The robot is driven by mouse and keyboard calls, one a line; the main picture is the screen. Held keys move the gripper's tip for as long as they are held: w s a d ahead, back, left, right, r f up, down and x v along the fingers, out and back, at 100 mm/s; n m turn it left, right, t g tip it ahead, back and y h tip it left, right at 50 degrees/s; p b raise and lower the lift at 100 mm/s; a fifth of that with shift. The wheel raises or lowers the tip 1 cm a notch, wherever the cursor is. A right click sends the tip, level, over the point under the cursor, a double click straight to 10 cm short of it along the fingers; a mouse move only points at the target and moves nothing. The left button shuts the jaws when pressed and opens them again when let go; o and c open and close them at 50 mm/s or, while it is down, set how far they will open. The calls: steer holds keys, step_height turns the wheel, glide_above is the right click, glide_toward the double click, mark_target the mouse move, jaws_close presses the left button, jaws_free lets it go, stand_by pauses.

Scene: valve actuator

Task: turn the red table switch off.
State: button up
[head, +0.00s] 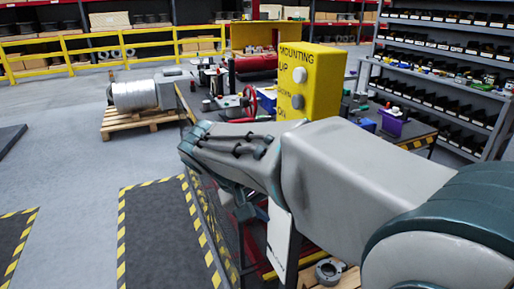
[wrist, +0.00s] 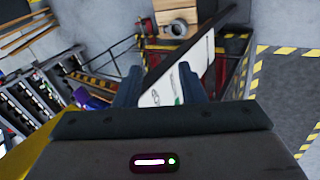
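A yellow control box (head: 310,83) stands at the table, marked "MOUNTING", "UP", "DOWN" and a partly covered word ending the column. It has a pale round knob (head: 299,75) and a grey button (head: 297,101). I cannot make out a red switch on its visible face; my arm covers its lower part. My gripper (head: 243,205) hangs low, left of and below the box, partly hidden by my arm. In the wrist view its two fingers (wrist: 158,86) are apart with nothing clearly held. A white lettered panel (wrist: 172,88) shows beyond and between them.
A red handwheel (head: 249,101) and other parts stand on the table behind my arm. Striped floor mats (head: 155,235) lie left of the table; the floor there is clear.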

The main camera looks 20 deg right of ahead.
steer(key=w+a+r+m+h+b, duration=0.65)
steer(key=w+r+m+h, duration=0.2)
steer(key=w+h, duration=0.3)
steer(key=d+n, duration=0.1)
steer(key=d, duration=1.3)
steer(key=shift+w+r, duration=0.3)
steer(key=shift+r, duration=0.05)
steer(key=shift+a+y, duration=0.1)
steer(key=shift+y, duration=0.15)
jaws_close()
